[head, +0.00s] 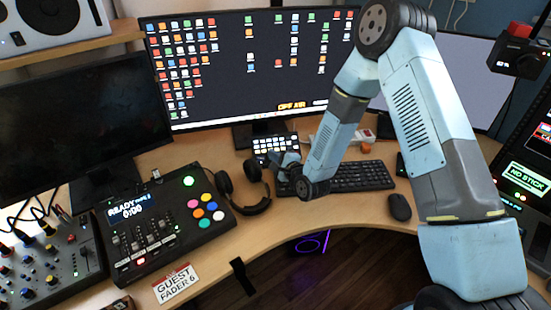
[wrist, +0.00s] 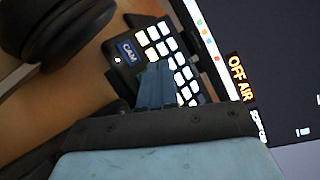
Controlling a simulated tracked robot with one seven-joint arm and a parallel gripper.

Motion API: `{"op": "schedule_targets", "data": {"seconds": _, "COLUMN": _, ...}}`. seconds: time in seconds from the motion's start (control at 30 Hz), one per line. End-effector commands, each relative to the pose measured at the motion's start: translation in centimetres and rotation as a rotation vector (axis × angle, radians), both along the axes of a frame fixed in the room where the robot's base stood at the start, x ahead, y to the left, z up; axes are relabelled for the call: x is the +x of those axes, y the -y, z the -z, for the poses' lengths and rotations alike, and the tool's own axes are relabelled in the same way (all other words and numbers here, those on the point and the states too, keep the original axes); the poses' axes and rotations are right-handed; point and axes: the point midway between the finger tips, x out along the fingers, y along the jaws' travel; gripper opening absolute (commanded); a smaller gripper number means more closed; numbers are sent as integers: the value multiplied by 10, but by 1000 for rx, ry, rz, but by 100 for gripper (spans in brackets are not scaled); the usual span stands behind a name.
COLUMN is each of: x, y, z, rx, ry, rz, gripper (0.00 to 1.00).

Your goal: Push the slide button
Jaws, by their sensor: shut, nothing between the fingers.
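A small black key pad (head: 268,145) with several pale lit keys stands below the big monitor in the head view. It also shows in the wrist view (wrist: 118,62), with a blue "CAM" label at its near corner. No key's marking is legible, so I cannot tell which one is the slide button. My gripper (head: 284,164) is just in front of the pad's right side. In the wrist view its fingers (wrist: 155,72) are shut and empty, overlapping the keys and hiding some of them. I cannot tell whether the fingertips touch a key.
Headphones (head: 222,186) lie left of my gripper. A keyboard (head: 365,176) is to the right, with a mouse (head: 399,207). A fader console (head: 140,255) reading "READY" stands at left. The large monitor (head: 235,70) rises behind the pad and shows "OFF AIR".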

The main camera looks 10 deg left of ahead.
Motion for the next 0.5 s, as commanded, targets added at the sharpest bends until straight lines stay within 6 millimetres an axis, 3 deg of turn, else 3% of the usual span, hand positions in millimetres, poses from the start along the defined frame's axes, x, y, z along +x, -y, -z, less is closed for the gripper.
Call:
{"op": "schedule_targets", "data": {"seconds": 0.03, "x": -7, "y": 11, "z": 20, "rx": -36, "ry": -41, "rz": 5, "gripper": 0}}
{"op": "schedule_targets", "data": {"seconds": 0.27, "x": -8, "y": 11, "z": 20, "rx": -35, "ry": -42, "rz": 5, "gripper": 0}}
{"op": "schedule_targets", "data": {"seconds": 0.5, "x": -17, "y": 15, "z": 7, "rx": -34, "ry": -42, "rz": 4, "gripper": 0}}
